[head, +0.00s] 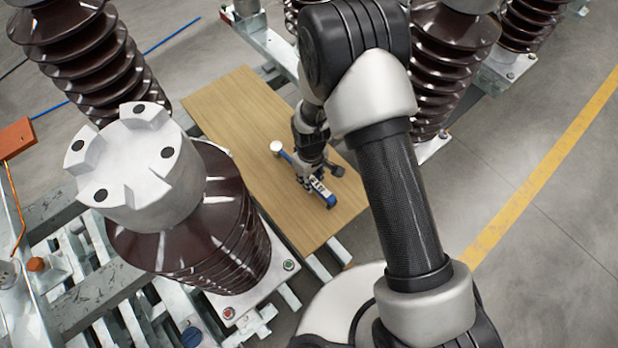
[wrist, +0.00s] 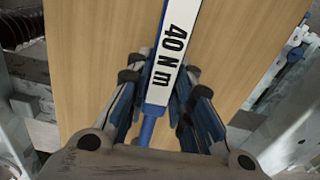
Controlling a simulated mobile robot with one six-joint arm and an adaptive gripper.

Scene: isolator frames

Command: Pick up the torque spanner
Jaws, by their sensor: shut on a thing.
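The torque spanner (head: 323,190) is a slim blue tool with a white label. It lies slantwise over the wooden board (head: 232,104) in the head view. In the wrist view the spanner (wrist: 172,50) runs up between the fingers, with "40 N m" readable on its label. My gripper (head: 305,172) is shut on the spanner; its fingers (wrist: 160,88) stand on both sides of the shaft. The fingers and wrist hide part of the shaft in the head view. I cannot tell whether the spanner touches the board or is just above it.
A large brown ribbed insulator with a pale metal cap (head: 140,168) stands left of the board. Another insulator (head: 447,60) stands behind my arm to the right. Galvanised frame beams (head: 100,295) lie at lower left. Open floor with a yellow line (head: 540,175) is at right.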

